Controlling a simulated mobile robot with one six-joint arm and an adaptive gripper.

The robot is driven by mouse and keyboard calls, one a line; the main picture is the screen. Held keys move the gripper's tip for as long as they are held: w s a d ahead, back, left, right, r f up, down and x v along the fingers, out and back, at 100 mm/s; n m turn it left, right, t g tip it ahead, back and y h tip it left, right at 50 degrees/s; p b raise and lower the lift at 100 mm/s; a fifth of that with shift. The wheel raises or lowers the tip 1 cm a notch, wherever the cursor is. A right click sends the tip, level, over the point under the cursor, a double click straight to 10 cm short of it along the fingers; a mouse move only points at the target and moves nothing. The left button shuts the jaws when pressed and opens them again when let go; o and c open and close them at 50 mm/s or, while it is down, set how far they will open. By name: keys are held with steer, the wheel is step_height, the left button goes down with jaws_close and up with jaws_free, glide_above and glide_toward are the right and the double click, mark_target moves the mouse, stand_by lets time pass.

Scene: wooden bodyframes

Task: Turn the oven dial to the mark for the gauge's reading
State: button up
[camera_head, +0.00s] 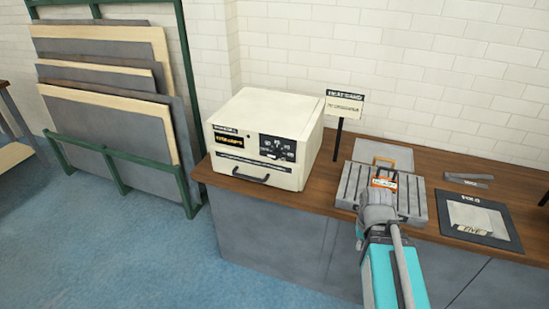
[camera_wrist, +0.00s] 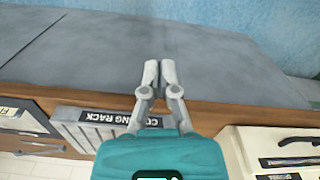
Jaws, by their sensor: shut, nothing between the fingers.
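The cream oven (camera_head: 265,140) stands on the wooden counter. Its front carries a dark dial panel (camera_head: 277,148) with small white marks, too small to read. A black display with yellow characters (camera_head: 236,138), possibly the gauge, is left of it; I cannot read it surely. In the wrist view, the oven's edge (camera_wrist: 238,155) is at lower right. My gripper (camera_wrist: 159,72) is shut and empty, its fingers together in front of the grey cabinet face, apart from the oven. In the head view my arm is right of the oven; its fingers cannot be made out.
A grey cooling rack (camera_head: 410,204) lies right of the oven, partly behind my arm. A sign (camera_head: 345,103) stands on a post behind. A dark mat (camera_head: 505,232) and tongs (camera_head: 468,180) lie further right. Panels in a green rack (camera_head: 120,165) stand left.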

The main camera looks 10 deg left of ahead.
steer(key=o, duration=0.4)
steer(key=shift+w+f, duration=0.1)
steer(key=shift+o, duration=1.3)
steer(key=shift+w+a+f+n, duration=0.1)
steer(key=shift+w+n, duration=0.15)
steer(key=shift+n, duration=0.05)
steer(key=o, duration=0.5)
steer(key=w+n, duration=0.1)
steer(key=w+n+t+h+b, duration=0.1)
steer(key=w+a+f+n+h+b, duration=0.1)
steer(key=shift+w+f, duration=0.1)
steer(key=w+a+r+n+t+h+b, duration=0.2)
steer(key=w+a+n+t+h+b, duration=0.4)
steer(key=w+a+n, duration=0.6)
steer(key=a+r+n+t+y+b, duration=0.1)
steer(key=a+r+n+t, duration=0.1)
steer(key=a+n, duration=0.4)
steer(key=w+a+r+n+t+y+b, duration=0.1)
steer(key=a+r+n+t+y, duration=0.1)
steer(key=a+n+t, duration=0.3)
steer(key=a+r+n+t+y+b, duration=0.1)
steer(key=a+r+n+t, duration=0.1)
steer(key=a+n, duration=0.5)
steer(key=shift+w+a+r+t+y+b, duration=0.15)
steer(key=shift+a+t+b, duration=0.05)
steer(key=shift+a+t, duration=0.25)
steer(key=shift+w+a+r+t+y+b, duration=0.15)
steer(key=shift+a+t, duration=0.2)
steer(key=shift+a, duration=0.2)
